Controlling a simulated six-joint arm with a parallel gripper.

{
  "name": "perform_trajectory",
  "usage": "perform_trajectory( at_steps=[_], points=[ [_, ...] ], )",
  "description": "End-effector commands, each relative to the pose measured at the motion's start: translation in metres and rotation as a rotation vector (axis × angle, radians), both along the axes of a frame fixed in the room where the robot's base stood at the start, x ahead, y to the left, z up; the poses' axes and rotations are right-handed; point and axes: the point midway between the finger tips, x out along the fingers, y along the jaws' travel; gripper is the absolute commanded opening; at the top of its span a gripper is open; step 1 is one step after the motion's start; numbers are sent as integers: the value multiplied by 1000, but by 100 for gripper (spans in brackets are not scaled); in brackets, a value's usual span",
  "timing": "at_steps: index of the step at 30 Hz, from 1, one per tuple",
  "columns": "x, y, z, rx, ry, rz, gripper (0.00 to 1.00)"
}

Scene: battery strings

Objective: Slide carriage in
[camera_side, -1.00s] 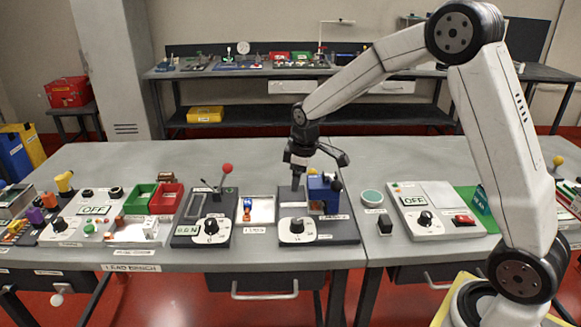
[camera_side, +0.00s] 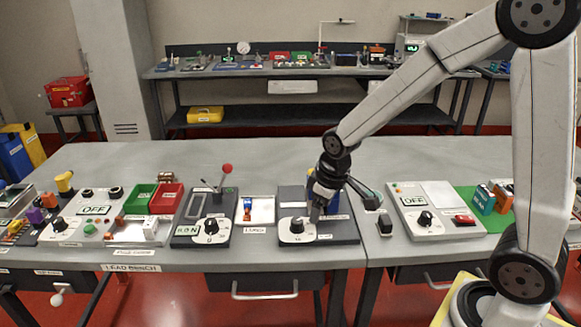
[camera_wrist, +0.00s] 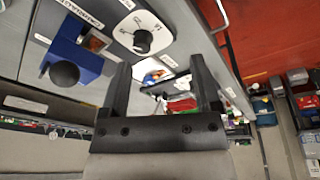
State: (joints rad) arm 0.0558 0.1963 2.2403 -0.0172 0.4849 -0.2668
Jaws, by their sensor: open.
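The blue carriage (camera_side: 334,203) stands on the right part of a dark grey station with a white dial plate (camera_side: 297,230). In the side view my gripper covers most of it. In the wrist view the carriage (camera_wrist: 68,46) is at the upper left, with a round black knob (camera_wrist: 64,73) on it. The dial (camera_wrist: 143,37) shows at the top. My gripper (camera_side: 317,213) is low over the station, in front of the carriage and right of the dial. In the wrist view my gripper (camera_wrist: 160,66) has its fingers apart with nothing held between them; the carriage is outside them, to the left.
A station with a red-knobbed lever (camera_side: 227,169) and a white tray (camera_side: 262,211) lie left of the carriage station. A small black block (camera_side: 385,224) and another dial panel (camera_side: 427,219) lie to the right. The bench behind the stations is mostly clear.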

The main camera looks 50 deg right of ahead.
Motion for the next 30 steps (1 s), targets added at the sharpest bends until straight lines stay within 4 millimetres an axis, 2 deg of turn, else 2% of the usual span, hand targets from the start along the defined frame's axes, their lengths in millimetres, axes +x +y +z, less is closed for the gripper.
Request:
perform_trajectory(
  at_steps=[9,23,26,30],
  points=[
    [-21,6,-3,16,-3,-51,81],
    [-24,7,-4,19,-5,-59,81],
    [-32,9,-5,26,-6,-77,81],
    [-53,15,-8,41,-9,-125,81]
  ],
)
